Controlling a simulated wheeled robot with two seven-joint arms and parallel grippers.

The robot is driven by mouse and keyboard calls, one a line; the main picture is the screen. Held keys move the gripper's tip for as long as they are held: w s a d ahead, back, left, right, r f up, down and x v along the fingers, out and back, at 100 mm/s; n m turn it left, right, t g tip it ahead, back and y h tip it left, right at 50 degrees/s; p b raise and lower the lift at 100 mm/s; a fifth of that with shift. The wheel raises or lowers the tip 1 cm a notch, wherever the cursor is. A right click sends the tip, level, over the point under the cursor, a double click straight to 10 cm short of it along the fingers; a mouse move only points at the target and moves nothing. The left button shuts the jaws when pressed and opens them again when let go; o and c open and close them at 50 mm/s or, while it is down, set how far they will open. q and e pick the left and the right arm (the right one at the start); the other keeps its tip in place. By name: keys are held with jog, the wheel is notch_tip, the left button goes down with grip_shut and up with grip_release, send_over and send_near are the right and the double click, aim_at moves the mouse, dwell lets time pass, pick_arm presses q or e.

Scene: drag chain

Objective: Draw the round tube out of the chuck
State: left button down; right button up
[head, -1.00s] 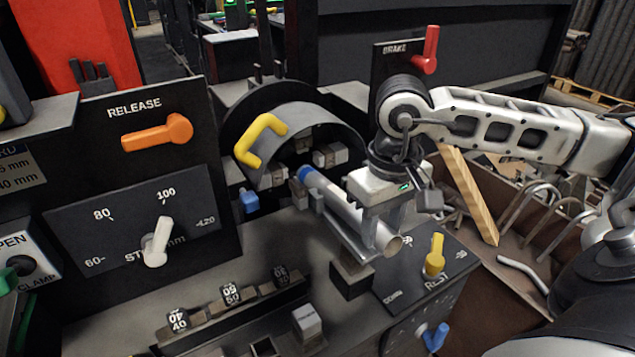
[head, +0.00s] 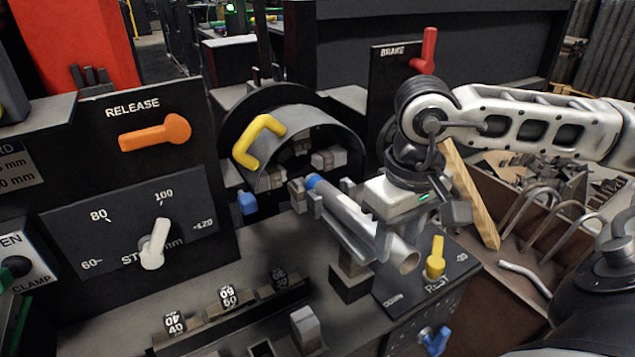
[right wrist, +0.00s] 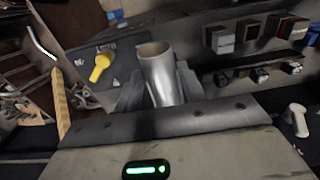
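The round tube (head: 345,208) is silver with a blue far end and an open near end. It lies tilted along a grey V-shaped rest, its blue end just in front of the chuck (head: 290,150) and apart from the jaws. My right gripper (head: 382,238) is shut on the tube near its open end, one finger on each side. In the right wrist view the tube's open end (right wrist: 160,72) shows between the fingers. The chuck has grey jaws and a yellow-handled guard (head: 258,142) over it. My left gripper is not in view.
An orange RELEASE lever (head: 155,133) and a white stop pointer (head: 155,245) are at left. A red BRAKE lever (head: 425,50) is behind my arm. A yellow REST lever (head: 436,258) is close right of the tube. A brown bin (head: 520,240) with bent scrap and a wooden strip stands at right.

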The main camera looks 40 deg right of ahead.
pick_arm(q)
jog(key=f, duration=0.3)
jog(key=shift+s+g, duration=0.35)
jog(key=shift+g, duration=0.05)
pick_arm(e)
jog(key=o, duration=0.3)
jog(key=shift+f, duration=0.3)
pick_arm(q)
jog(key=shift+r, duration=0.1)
pick_arm(e)
jog(key=shift+r, duration=0.1)
notch_tip(320, 180, up, 8)
jog(key=p, duration=0.5)
jog(key=shift+w+f+p, duration=0.15)
jog(key=shift+f+p, duration=0.05)
jog(key=shift+p, duration=0.15)
jog(key=shift+r, duration=0.4)
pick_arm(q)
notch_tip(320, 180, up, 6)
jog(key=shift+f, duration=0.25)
pick_arm(e)
jog(key=shift+s, duration=0.2)
